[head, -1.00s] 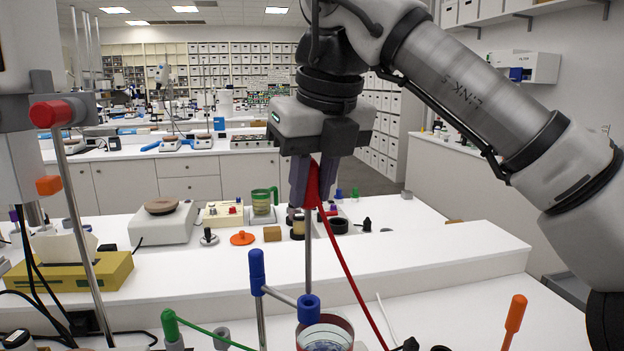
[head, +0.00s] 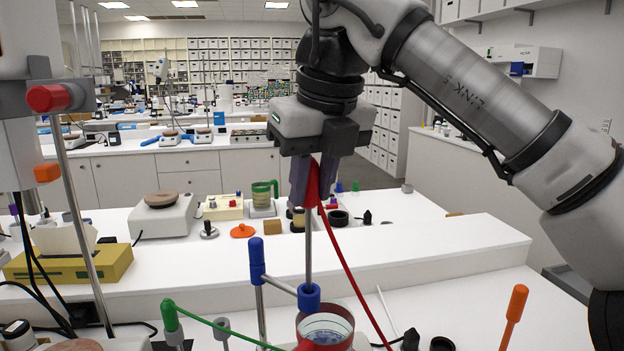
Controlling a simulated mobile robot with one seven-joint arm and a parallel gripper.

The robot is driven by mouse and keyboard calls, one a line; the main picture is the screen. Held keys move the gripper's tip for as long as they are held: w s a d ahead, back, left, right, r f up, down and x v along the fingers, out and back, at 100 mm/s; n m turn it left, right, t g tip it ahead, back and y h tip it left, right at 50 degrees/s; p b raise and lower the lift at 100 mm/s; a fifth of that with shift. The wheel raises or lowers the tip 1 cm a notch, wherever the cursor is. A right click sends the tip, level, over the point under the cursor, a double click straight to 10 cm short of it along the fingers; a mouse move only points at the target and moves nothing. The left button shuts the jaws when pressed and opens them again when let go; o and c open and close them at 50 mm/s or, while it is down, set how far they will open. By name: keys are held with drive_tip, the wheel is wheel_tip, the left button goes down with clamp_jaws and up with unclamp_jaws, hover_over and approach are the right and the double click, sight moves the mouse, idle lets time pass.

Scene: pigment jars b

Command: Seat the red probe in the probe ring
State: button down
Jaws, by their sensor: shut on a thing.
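My gripper (head: 312,196) is shut on the red handle of the red probe (head: 313,182). The probe hangs upright, and its thin metal shaft (head: 308,245) points straight down. The shaft's lower end meets the top opening of the blue probe ring (head: 309,297). The tip is hidden there, and I cannot tell how deep it sits. The red handle is well above the ring. The ring is on a side arm from a metal post with a blue clamp (head: 257,260). A red cable (head: 352,278) runs from the probe down to the right.
A red-rimmed glass vessel (head: 326,318) stands below the ring. A green probe (head: 169,314) with its cable is at lower left, an orange-handled tool (head: 516,305) at right. A raised white ledge (head: 430,252) crosses behind the ring. A yellow tissue box (head: 95,262) sits at left.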

sight(310, 281)
drive_tip(key=shift+f+b, duration=4.4)
drive_tip(key=shift+f, duration=2.05)
drive_tip(key=c, duration=1.1)
unclamp_jaws()
drive_tip(key=shift+c, duration=0.2)
drive_tip(key=shift+r, duration=0.15)
drive_tip(key=p+v, duration=0.4)
drive_tip(key=v, duration=0.9)
drive_tip(key=shift+r+p, duration=0.3)
drive_tip(key=shift+p, duration=0.1)
drive_tip(key=shift+s+d+f, duration=0.1)
drive_tip(key=shift+s, duration=0.05)
